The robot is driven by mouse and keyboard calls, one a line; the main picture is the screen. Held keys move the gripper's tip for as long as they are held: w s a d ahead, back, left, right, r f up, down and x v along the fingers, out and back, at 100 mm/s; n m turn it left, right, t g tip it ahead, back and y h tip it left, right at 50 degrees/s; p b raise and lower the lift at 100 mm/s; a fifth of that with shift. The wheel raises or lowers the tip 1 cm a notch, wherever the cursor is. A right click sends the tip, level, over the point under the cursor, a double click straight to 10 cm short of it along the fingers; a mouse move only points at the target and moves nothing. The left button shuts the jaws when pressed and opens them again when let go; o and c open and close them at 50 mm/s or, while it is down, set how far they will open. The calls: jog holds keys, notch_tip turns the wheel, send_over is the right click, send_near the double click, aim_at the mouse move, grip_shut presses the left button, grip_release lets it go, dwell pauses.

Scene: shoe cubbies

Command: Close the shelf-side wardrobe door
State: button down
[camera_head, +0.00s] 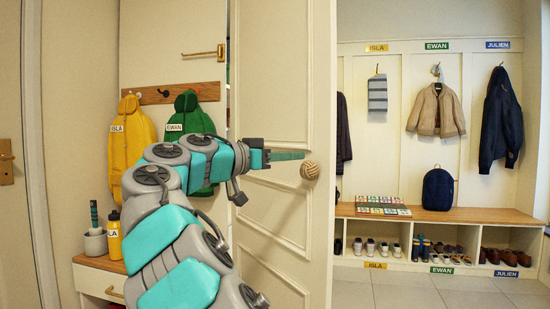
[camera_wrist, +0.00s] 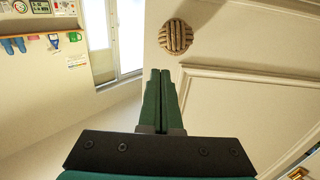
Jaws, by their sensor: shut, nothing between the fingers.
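The wardrobe door (camera_head: 272,95) is a cream panelled door that stands open in the middle of the head view, edge toward the right. Its round woven knob (camera_head: 310,170) sits near that edge. The knob also shows at the top of the wrist view (camera_wrist: 176,36), beyond my fingertips. My gripper (camera_head: 290,156) is shut and empty, in front of the door face and just left of the knob. In the wrist view its green fingers (camera_wrist: 160,85) are together, pointing toward the door's edge. I cannot tell whether they touch the door.
At left, yellow and green hooded coats hang above a small cabinet (camera_head: 88,274) with a bottle. Tiled floor (camera_head: 385,290) is clear right of the door.

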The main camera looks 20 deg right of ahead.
aim_at(322, 154)
jog(key=shift+x, duration=2.95)
jog(key=shift+d, duration=0.1)
